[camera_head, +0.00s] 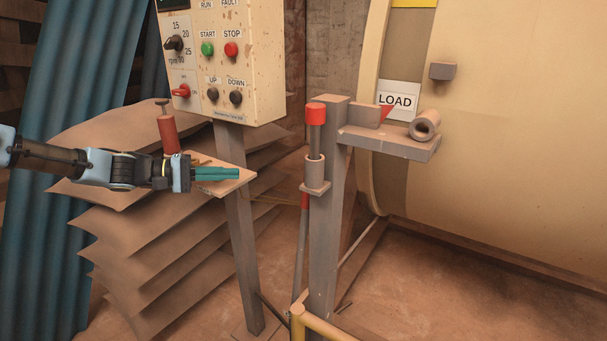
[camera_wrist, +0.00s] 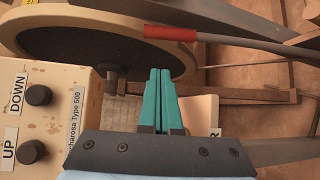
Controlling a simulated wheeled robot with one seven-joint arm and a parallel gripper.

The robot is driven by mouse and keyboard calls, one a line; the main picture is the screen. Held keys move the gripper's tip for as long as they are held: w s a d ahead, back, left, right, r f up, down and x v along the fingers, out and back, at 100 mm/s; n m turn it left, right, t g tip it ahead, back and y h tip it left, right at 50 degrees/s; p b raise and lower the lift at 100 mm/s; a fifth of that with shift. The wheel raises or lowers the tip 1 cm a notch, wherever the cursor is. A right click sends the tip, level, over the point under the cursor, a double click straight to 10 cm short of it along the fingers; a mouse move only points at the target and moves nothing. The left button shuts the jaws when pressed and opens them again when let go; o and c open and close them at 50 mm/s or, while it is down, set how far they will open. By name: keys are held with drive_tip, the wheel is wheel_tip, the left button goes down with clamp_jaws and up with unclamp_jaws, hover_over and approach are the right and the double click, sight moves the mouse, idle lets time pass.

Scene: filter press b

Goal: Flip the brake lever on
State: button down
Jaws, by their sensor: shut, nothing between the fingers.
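The lever that looks like the brake lever has a red grip (camera_head: 304,201) and a long grey rod (camera_head: 299,245). In the head view it stands just left of the grey post, which partly hides it. In the wrist view its red grip (camera_wrist: 170,34) lies beyond my fingertips, with the rod running off to the right. My gripper (camera_head: 238,174) has teal fingers pointing right, shut and empty. It is left of the lever and apart from it. The fingers also show in the wrist view (camera_wrist: 158,72). The lever's lower end is unclear.
A control box (camera_head: 255,60) stands above my gripper. A small shelf (camera_head: 233,184) lies under the fingers, with a red T-handled tool (camera_head: 167,132) by it. The grey post (camera_head: 328,225) carries a red-topped pin (camera_head: 316,113). A large drum (camera_head: 520,130) fills the right side.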

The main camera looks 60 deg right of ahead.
drive_tip(key=p+x, duration=0.4)
drive_tip(key=x, duration=1.5)
drive_tip(key=shift+p, duration=0.4)
